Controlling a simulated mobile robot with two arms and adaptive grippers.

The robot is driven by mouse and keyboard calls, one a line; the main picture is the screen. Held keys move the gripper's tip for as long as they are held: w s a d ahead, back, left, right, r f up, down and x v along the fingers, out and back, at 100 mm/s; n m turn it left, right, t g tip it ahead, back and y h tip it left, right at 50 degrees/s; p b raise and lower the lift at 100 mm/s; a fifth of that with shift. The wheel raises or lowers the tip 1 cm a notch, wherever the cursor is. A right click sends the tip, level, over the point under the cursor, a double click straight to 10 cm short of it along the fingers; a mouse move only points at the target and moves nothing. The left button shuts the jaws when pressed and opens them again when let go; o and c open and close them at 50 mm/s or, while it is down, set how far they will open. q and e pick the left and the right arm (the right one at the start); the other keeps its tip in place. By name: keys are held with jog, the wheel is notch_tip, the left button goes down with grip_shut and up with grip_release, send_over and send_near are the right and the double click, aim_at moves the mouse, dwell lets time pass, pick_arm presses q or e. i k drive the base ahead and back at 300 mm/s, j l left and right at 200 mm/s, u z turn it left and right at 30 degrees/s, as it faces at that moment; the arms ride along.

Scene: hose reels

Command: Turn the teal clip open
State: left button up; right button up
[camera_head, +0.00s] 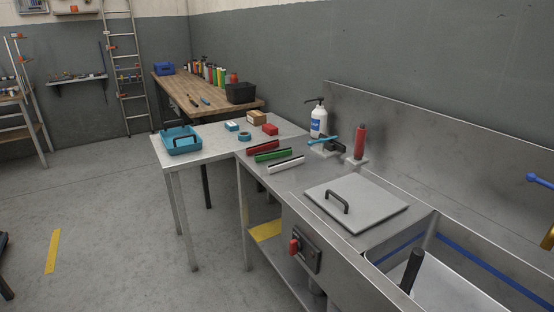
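A teal bar (323,141), which I take to be the teal clip, lies across a black part on a small pale base (325,151). It is on the steel counter near the back wall, in front of the white pump bottle (319,122). The bar lies nearly level, pointing left and right. It is too small to tell whether it is open or shut. Neither of my grippers is in view.
A red cylinder (360,143) stands close to its right. Red, green and white strips (268,155) lie left of it. A handled steel lid (356,204) lies in front, beside the sink (450,262). A teal tray (181,150) sits on the left table.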

aim_at(321, 140)
jog(key=i+j+z, duration=0.1)
jog(key=z, duration=0.35)
jog(key=i+j+z, duration=0.15)
jog(key=z, duration=0.25)
jog(key=i+j+z, duration=0.2)
jog(key=z, duration=0.25)
